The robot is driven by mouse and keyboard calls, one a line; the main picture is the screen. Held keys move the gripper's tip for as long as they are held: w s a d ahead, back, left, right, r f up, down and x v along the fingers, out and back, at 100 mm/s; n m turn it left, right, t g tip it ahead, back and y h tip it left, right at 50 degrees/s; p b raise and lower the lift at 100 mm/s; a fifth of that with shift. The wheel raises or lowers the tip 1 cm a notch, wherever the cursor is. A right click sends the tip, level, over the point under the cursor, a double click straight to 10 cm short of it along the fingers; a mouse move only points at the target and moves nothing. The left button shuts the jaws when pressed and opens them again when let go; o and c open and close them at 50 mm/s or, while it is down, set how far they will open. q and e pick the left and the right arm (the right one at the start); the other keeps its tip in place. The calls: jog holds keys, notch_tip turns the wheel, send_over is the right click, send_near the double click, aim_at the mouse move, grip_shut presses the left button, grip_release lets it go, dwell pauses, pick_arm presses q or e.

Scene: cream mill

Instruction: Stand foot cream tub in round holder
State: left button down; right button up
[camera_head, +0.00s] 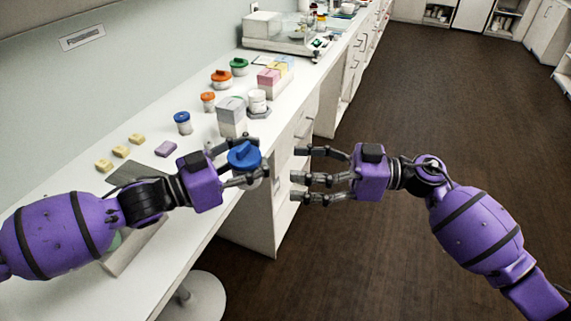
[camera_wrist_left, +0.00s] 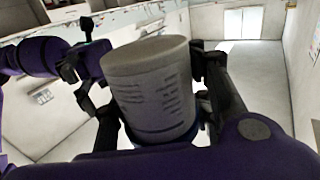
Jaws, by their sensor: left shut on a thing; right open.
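My left gripper (camera_head: 254,162) is shut on a tub with a blue lid (camera_head: 243,156) and holds it near the counter's front edge. The tub's pale grey printed body (camera_wrist_left: 150,88) fills the middle of the left wrist view, between the fingers; in the head view it is mostly hidden under the lid and fingers. I cannot read its label. A grey holder (camera_head: 260,113) stands on the counter behind the gripper, with a small white tub (camera_head: 257,98) at it. I cannot tell whether this is the round holder. My right gripper (camera_head: 300,173) is open and empty, right of the held tub.
Another blue-lidded tub (camera_head: 182,123), orange-lidded tubs (camera_head: 221,78), a green-lidded tub (camera_head: 239,66) and small yellow blocks (camera_head: 120,151) are along the counter (camera_head: 62,188). The floor at right is clear.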

pick_arm(q)
jog(key=shift+d+r+t, duration=0.15)
jog(key=shift+r+t, duration=0.05)
jog(key=shift+t, duration=0.1)
jog(key=shift+d+r+n+t+y, duration=0.1)
jog(key=shift+r+n+t+y, duration=0.4)
jog(key=shift+n+t, duration=0.3)
notch_tip(320, 180, up, 9)
jog(key=w+d+n+t+y, duration=0.1)
jog(key=w+n+t+y, duration=0.1)
jog(key=n+t+y, duration=0.5)
jog(key=shift+r+n+t+y, duration=0.25)
jog(key=shift+n+y, duration=1.75)
jog(key=shift+y, duration=2)
